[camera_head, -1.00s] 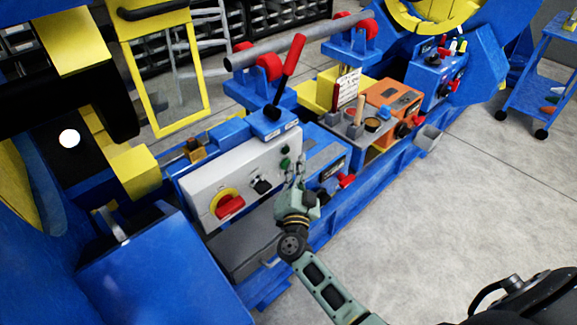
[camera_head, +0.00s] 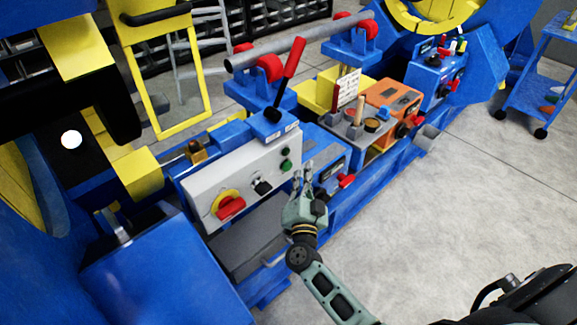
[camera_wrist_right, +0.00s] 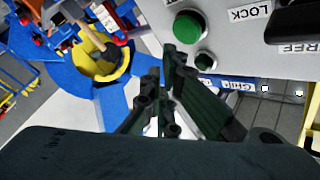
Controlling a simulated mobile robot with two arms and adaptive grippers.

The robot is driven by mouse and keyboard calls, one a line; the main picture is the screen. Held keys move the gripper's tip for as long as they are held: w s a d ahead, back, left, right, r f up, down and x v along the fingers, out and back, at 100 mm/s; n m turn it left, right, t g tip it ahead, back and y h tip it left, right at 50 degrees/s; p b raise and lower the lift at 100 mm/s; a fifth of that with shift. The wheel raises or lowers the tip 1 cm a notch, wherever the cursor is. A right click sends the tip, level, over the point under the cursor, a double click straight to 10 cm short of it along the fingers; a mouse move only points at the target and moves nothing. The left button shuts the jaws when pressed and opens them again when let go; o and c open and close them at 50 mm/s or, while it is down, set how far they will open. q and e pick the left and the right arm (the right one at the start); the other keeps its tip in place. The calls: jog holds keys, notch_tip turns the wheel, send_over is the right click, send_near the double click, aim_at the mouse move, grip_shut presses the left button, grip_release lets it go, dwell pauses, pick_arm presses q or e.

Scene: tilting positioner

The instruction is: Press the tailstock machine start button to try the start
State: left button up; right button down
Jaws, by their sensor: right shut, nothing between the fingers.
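A grey control panel (camera_head: 240,180) on the blue machine carries a red switch on a yellow disc (camera_head: 229,206), a black selector (camera_head: 262,187) and two green round buttons, one above the other. The lower, larger green button (camera_head: 286,165) also shows in the right wrist view (camera_wrist_right: 188,27), with the smaller green one (camera_wrist_right: 203,58) beside it. No legible label marks either as the start button. My right gripper (camera_head: 303,170) is shut and empty, just right of the buttons and apart from the panel. Its fingers also show in the wrist view (camera_wrist_right: 163,72). My left gripper is not in view.
A red-knobbed lever (camera_head: 289,62) rises above the panel. A grey tray of tools (camera_head: 352,134), an orange box (camera_head: 392,96) and a blue control box (camera_head: 430,75) stand farther along the bed.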

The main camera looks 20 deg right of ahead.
jog(key=s, duration=0.2)
jog(key=s+d+p, duration=0.1)
jog(key=shift+s+d, duration=0.15)
jog(key=shift+s, duration=0.2)
dwell(0.5)
jog(key=s+a+f+n+g+y, duration=0.25)
jog(key=s+f+n, duration=0.2)
jog(key=f, duration=0.65)
jog(key=s+a+f+n+g+y, duration=0.2)
jog(key=s+a+f+n+y, duration=0.15)
jog(key=s+f, duration=0.45)
jog(key=s+a+f+n+g+y, duration=0.2)
jog(key=s+a+f+n+y, duration=0.1)
jog(key=f, duration=1)
jog(key=s+d+f+n+g, duration=0.1)
jog(key=s+f+g, duration=0.2)
jog(key=s, duration=0.7)
jog(key=s+d+f+n+g, duration=0.1)
jog(key=s+f+g, duration=0.3)
jog(key=s+f, duration=0.3)
jog(key=s+d+f+n+g, duration=0.1)
jog(key=s+f+g, duration=0.2)
jog(key=s, duration=1.2)
notch_tip(320, 180, down, 2)
jog(key=shift+f+n+h, duration=0.25)
jog(key=shift+n+h, duration=0.15)
